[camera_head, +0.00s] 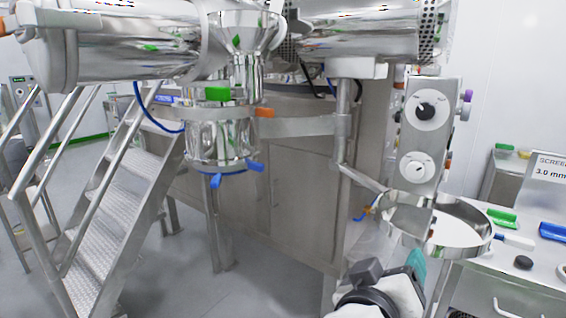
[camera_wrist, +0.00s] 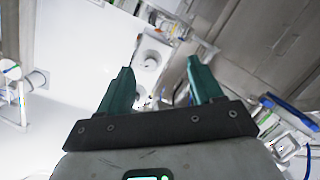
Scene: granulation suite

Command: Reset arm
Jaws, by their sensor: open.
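My gripper (camera_wrist: 160,82) shows in the wrist view with its two teal fingers spread apart and nothing between them. In the head view my arm rises from the bottom edge, and a teal finger of my gripper (camera_head: 416,265) shows just below the round steel pan. The rest of the gripper is hidden or hard to make out there. The gripper is near the left end of the work table, beside the steel machine.
A control panel with two dials (camera_head: 425,125) stands above the steel pan (camera_head: 458,232). A work table (camera_head: 500,285) at right bears a green-handled tool (camera_head: 502,218) and a blue object (camera_head: 552,231). Metal stairs (camera_head: 110,205) stand at left. Open floor (camera_head: 265,285) lies in front of the machine.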

